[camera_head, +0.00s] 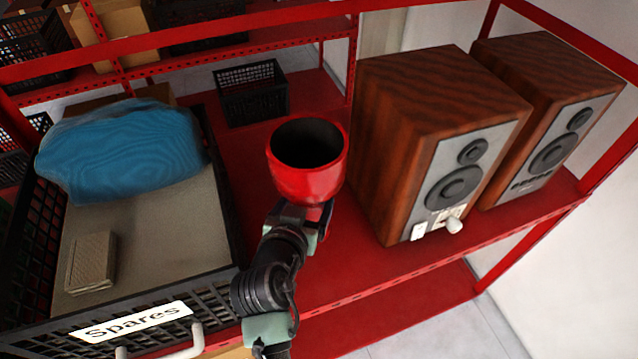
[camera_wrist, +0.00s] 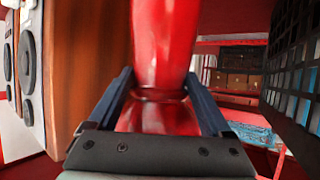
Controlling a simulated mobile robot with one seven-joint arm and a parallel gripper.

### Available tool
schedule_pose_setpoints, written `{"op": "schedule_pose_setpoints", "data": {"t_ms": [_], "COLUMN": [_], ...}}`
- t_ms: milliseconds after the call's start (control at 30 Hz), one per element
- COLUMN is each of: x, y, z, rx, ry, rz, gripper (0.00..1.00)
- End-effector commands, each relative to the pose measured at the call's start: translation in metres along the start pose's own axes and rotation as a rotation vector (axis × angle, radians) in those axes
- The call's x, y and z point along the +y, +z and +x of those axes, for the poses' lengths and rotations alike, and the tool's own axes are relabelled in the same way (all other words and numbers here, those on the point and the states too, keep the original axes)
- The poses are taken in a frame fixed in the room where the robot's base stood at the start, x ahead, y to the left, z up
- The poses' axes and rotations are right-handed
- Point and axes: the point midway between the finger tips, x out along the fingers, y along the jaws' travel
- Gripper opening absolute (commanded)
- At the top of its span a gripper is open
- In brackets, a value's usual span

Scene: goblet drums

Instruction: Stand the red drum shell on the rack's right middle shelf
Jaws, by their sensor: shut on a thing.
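The red drum shell (camera_head: 309,182) is a goblet shape with a dark open top, and it stands upright in my gripper (camera_head: 303,216). In the wrist view the shell (camera_wrist: 162,45) fills the middle, and my gripper (camera_wrist: 163,95) has a finger on each side of its narrow waist. The shell is in front of the red shelf (camera_head: 335,275), between the Spares crate and the nearer wooden speaker. Its lower part is hidden by my gripper in the head view, so I cannot tell whether it touches the shelf.
A black Spares crate (camera_head: 228,205) with a blue bundle (camera_head: 125,150) and a beige block (camera_head: 91,262) stands left. Two wooden speakers (camera_head: 425,95) (camera_head: 545,80) stand right. A small black crate (camera_head: 252,92) is behind. Red shelf shows between Spares crate and speakers.

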Motion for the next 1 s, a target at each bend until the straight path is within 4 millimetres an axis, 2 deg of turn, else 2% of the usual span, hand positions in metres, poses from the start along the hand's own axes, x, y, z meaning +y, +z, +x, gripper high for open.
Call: {"op": "schedule_pose_setpoints", "data": {"t_ms": [200,433,633,733,1000], "x": [0.0,0.0,-0.001,-0.001,-0.001], "y": [0.033,0.051,0.077,0.083,0.084], "z": [0.016,0.025,0.038,0.041,0.041], "rx": [0.0,0.003,0.002,0.004,0.005], "ry": [0.0,-0.001,-0.002,-0.003,-0.003], "rz": [-0.003,-0.002,-0.002,-0.002,0.0], "gripper": [0.0,0.0,0.0,0.0,0.0]}}
